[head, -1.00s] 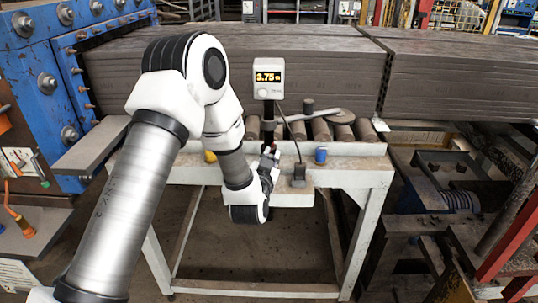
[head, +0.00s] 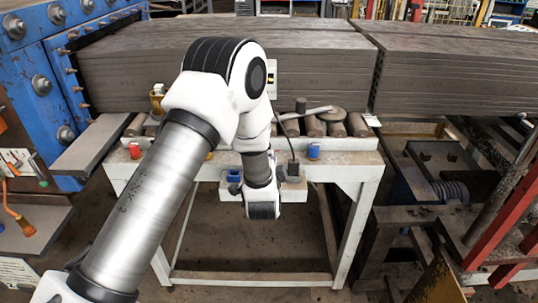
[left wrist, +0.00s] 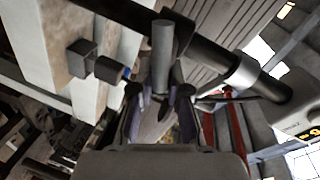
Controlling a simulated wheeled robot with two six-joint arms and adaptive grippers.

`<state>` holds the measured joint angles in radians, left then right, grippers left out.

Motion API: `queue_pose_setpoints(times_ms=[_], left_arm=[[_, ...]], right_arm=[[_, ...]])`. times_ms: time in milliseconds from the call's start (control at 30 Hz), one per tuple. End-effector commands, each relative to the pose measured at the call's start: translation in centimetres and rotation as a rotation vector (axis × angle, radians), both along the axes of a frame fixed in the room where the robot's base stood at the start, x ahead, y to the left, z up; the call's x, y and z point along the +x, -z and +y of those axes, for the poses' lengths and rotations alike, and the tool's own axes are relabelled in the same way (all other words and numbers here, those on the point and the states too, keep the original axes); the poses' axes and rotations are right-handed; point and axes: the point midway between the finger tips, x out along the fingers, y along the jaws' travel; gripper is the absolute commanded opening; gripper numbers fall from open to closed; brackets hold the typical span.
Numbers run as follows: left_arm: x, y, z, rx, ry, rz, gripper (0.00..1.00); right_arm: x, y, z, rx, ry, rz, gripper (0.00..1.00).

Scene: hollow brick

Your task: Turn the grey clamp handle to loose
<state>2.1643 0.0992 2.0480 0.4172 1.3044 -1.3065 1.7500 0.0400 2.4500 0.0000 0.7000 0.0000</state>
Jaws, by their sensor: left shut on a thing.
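The grey clamp handle (left wrist: 162,50) shows as a short round bar in the left wrist view, beside the dark post (left wrist: 215,60) with its silver collar (left wrist: 240,72). My left gripper (left wrist: 160,98) has its fingers on both sides of the handle's lower end and is shut on it. In the head view my left gripper (head: 270,178) is at the front edge of the white roller stand (head: 345,170). My arm hides the handle and most of the post there. The white readout box (head: 272,80) is partly covered by my arm. My right gripper is not in view.
A blue cap (head: 314,151) and a red cap (head: 135,150) sit on the stand's front rail. Stacked brown slabs (head: 330,60) fill the back. A blue machine (head: 40,80) stands at left, dark machinery (head: 440,175) at right. Open floor shows under the stand.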

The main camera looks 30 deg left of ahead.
Motion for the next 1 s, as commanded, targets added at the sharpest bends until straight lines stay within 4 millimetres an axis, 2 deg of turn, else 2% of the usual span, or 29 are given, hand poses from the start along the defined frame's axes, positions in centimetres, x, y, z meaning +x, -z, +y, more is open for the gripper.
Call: queue_pose_setpoints(times_ms=[400, 1000], left_arm=[[0.1, 0.7, -0.2, 0.248, 0.002, 0.155, 0.0], [0.0, 1.0, -0.2, 0.318, 0.001, 0.198, 0.0]], right_arm=[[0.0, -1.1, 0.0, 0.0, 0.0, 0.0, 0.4], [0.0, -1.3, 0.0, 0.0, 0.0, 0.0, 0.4]])
